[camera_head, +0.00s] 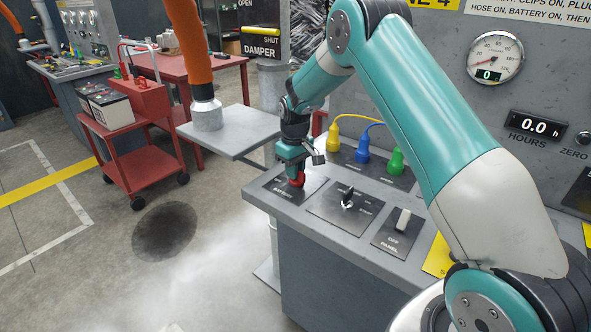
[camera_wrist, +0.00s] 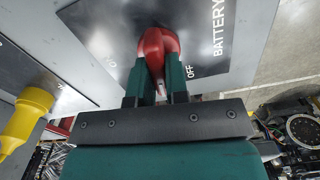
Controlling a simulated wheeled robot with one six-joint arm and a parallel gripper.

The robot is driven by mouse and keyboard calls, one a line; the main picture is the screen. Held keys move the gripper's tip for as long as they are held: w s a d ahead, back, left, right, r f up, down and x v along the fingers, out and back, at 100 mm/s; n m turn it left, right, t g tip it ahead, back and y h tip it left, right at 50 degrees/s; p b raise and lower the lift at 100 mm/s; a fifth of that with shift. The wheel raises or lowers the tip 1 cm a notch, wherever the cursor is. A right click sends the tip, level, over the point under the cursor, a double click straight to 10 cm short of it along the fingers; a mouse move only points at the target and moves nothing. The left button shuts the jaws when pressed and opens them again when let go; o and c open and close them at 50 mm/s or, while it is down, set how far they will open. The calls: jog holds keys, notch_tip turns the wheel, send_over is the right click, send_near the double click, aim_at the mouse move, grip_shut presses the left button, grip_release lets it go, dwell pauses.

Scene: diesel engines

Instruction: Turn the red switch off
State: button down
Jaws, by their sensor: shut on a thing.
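The red switch (camera_head: 298,179) is a red knob on a black plate at the left end of the grey console in the head view. In the wrist view the red switch (camera_wrist: 158,48) sits on the plate (camera_wrist: 205,22) marked BATTERY, with OFF printed to the right of the knob. My gripper (camera_wrist: 160,82) is shut on the red switch, one finger on each side of it. In the head view my gripper (camera_head: 296,165) points down onto the knob. The knob's pale pointed end lies between my fingers. Part of the knob is hidden by the fingers.
On the console are a black rotary knob (camera_head: 348,197) and a pale PANEL lever (camera_head: 403,219). Yellow (camera_head: 333,136), blue (camera_head: 362,148) and green (camera_head: 396,161) plugs stand behind, close to my gripper. A grey shelf (camera_head: 232,131) and red cart (camera_head: 138,150) are at left.

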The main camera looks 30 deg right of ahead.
jog(key=shift+r+n, duration=0.1)
jog(key=shift+n, duration=0.6)
jog(key=shift+w+a, duration=0.1)
jog(key=c, duration=1.1)
grip_release()
notch_tip(320, 180, up, 17)
jog(key=shift+r+b, duration=0.2)
jog(key=shift+b, duration=0.8)
jog(key=s+a+r+n+y, duration=0.1)
jog(key=s+a+r+n, duration=0.15)
jog(key=s+a, duration=0.9)
jog(key=s+a+y, duration=0.1)
jog(key=s+a, duration=0.1)
jog(key=s, duration=0.6)
jog(key=s+a+f+y, duration=0.1)
jog(key=s+a, duration=0.2)
jog(key=s, duration=0.5)
jog(key=s+a+y, duration=0.1)
jog(key=s+a, duration=0.2)
jog(key=s, duration=0.5)
jog(key=shift+s+f, duration=0.35)
jog(key=shift+f, duration=0.05)
